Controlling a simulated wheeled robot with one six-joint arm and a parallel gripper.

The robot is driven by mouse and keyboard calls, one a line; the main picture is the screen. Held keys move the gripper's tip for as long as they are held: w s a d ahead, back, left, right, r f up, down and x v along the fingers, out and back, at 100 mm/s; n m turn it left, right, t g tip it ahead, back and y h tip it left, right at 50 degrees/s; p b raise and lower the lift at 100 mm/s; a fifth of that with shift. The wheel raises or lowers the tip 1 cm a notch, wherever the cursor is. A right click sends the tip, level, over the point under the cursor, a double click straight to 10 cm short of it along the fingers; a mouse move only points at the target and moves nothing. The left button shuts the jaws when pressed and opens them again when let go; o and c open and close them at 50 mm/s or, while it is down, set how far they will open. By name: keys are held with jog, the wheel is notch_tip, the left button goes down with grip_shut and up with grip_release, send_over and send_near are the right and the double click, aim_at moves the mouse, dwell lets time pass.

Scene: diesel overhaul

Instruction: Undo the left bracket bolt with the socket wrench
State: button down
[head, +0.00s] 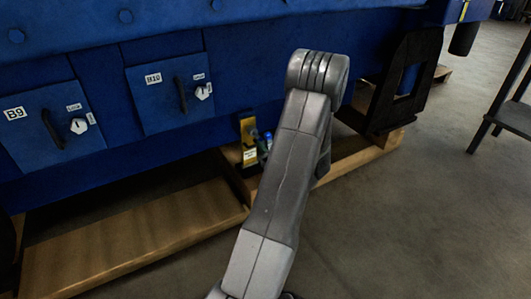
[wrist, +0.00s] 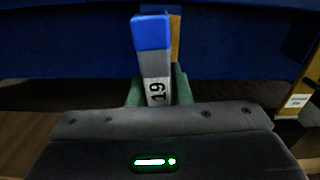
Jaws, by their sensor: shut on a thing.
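My gripper (wrist: 157,90) is shut on the socket wrench (wrist: 152,62), a grey tool with a blue end and the number 19 on it, in the wrist view. Its green fingers lie on both sides of the tool. The blue end points away from me, towards the dark blue engine side. A yellow-ochre bracket (wrist: 176,38) stands just behind it, partly covered. My arm hides most of the gripper there. I cannot make out the left bracket bolt, nor whether the wrench touches it.
The blue engine side (head: 100,50) has two hatches, B9 (head: 52,128) and B10 (head: 168,95), with handles. Wooden beams (head: 130,235) lie under it. A dark stand (head: 408,80) is right of my arm.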

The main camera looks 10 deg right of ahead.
jog(key=n, duration=0.3)
jog(key=shift+r, duration=0.1)
jog(key=n, duration=0.4)
jog(key=shift+n, duration=0.3)
jog(key=c, duration=2.1)
grip_release()
grip_shut()
jog(key=shift+s, duration=0.1)
jog(key=shift+v, duration=1.75)
